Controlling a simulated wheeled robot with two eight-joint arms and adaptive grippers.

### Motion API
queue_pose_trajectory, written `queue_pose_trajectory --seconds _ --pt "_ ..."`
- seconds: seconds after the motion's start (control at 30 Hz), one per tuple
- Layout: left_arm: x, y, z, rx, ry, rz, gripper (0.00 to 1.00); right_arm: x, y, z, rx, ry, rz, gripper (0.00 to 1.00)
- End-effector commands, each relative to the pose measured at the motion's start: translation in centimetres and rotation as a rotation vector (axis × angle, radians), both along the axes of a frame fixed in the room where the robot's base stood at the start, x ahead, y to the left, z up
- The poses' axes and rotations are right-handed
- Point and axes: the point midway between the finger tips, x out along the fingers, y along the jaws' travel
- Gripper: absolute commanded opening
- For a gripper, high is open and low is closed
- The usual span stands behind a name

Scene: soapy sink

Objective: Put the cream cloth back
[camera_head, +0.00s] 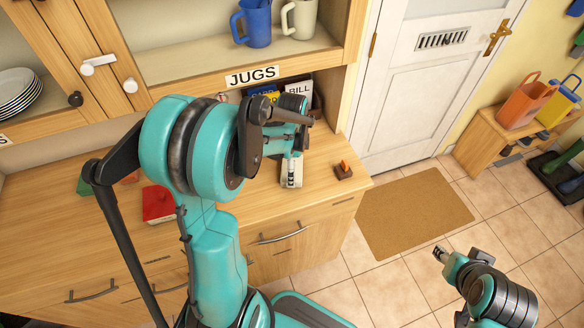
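My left gripper (290,158) hangs over the right part of the wooden counter (65,235), pointing down. A small pale cream piece (284,182) shows right at its fingertips, partly covered by dark finger parts. I cannot tell whether this is the cream cloth, nor whether the fingers are closed on it. No other cream cloth can be made out. My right gripper (440,254) is at the lower right over the tiled floor, away from the counter. Its fingers are too small to tell open from shut.
On the counter are a red item (158,204), a small brown block with an orange top (343,170) and upright books (300,88). A blue jug (252,22) and a cream jug (300,18) stand on the shelf above. A brown mat (415,210) lies before the door.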

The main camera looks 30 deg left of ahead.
Motion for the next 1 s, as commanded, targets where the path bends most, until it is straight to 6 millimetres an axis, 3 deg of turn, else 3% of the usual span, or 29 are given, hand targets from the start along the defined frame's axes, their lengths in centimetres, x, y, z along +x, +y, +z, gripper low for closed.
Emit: queue_pose_trajectory --seconds 0.17,0.2,0.63,0.77,1.0 --pt "0.0 0.0 -0.5 0.0 0.0 0.0 0.67 0.0 0.0 -0.4 0.0 0.0 0.0 0.4" --pt "0.0 0.0 -0.3 0.0 0.0 0.0 1.0 0.0 0.0 -0.3 0.0 0.0 0.0 0.4" --pt "0.0 0.0 0.4 0.0 0.0 0.0 1.0 0.0 0.0 0.3 0.0 0.0 0.0 0.4" --pt "0.0 0.0 2.5 0.0 0.0 0.0 1.0 0.0 0.0 1.1 0.0 0.0 0.0 0.4" --pt "0.0 0.0 8.0 0.0 0.0 0.0 1.0 0.0 0.0 2.9 0.0 0.0 0.0 0.4"
